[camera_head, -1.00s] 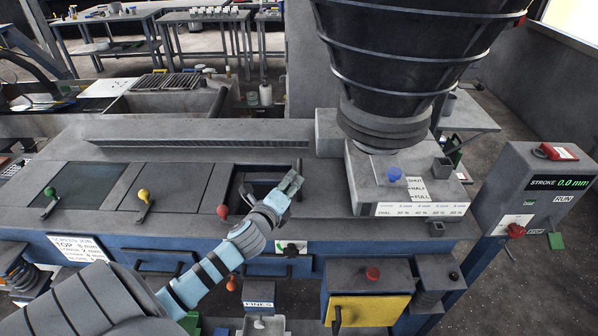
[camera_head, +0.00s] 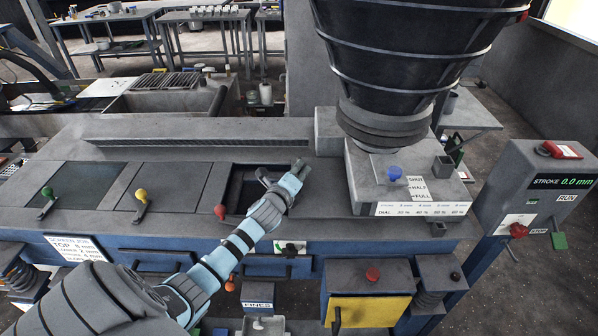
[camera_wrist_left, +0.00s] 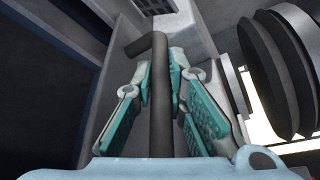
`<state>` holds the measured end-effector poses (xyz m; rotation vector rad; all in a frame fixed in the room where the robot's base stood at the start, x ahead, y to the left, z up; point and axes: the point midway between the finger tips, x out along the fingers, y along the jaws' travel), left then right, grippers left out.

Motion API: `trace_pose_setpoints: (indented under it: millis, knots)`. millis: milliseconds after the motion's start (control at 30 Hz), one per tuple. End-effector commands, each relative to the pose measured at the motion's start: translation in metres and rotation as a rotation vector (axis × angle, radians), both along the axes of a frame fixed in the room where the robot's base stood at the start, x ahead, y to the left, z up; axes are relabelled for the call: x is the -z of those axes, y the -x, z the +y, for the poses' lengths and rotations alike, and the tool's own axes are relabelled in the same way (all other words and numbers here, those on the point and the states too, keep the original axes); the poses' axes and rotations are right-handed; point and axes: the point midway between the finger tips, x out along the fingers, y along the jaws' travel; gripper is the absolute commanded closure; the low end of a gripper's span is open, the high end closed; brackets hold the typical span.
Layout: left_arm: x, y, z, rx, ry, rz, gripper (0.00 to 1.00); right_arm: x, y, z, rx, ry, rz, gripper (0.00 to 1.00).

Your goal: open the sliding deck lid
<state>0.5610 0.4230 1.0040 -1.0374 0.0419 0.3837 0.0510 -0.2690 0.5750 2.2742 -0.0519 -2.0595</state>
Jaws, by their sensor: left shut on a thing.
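My left gripper (camera_head: 294,176) reaches over the deck to the right end of a dark rectangular opening (camera_head: 245,184). In the left wrist view, its teal-padded fingers (camera_wrist_left: 161,85) are shut on a dark bent bar handle (camera_wrist_left: 161,125). The bar runs between the fingers and bends left at its far end. In the head view the gripper covers most of the handle. The sliding lid's own outline is hard to make out beside the opening. My right gripper is not in view.
A black ribbed hopper (camera_head: 405,60) and grey feed box (camera_head: 365,183) stand close to the right. A control box (camera_head: 535,180) stands farther right.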

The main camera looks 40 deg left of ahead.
Motion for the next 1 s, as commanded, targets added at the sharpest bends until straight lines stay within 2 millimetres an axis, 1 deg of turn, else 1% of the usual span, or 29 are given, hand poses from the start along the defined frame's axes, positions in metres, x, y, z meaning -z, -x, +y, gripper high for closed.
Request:
trace_pose_setpoints:
  millis: [167,267,500,567,867,900,1000]
  knots:
    - [0.000,0.000,0.000,0.000,0.001,0.000,1.00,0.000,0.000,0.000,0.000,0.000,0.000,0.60]
    - [-0.001,-0.003,-0.004,-0.001,0.004,-0.001,1.00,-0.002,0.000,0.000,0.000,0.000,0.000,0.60]
    - [-0.001,-0.028,-0.037,-0.001,0.005,-0.001,1.00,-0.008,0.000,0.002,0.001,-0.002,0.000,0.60]
    - [-0.001,-0.032,-0.041,-0.001,0.003,-0.003,1.00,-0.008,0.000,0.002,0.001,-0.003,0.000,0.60]
    - [-0.001,-0.034,-0.045,0.004,0.003,-0.004,1.00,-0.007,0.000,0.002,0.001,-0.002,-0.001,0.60]
    - [-0.001,-0.034,-0.045,0.003,0.002,-0.005,0.81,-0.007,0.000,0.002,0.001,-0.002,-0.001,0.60]
    - [-0.001,-0.033,-0.044,0.001,0.002,-0.003,0.67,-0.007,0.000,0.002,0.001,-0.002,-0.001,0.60]
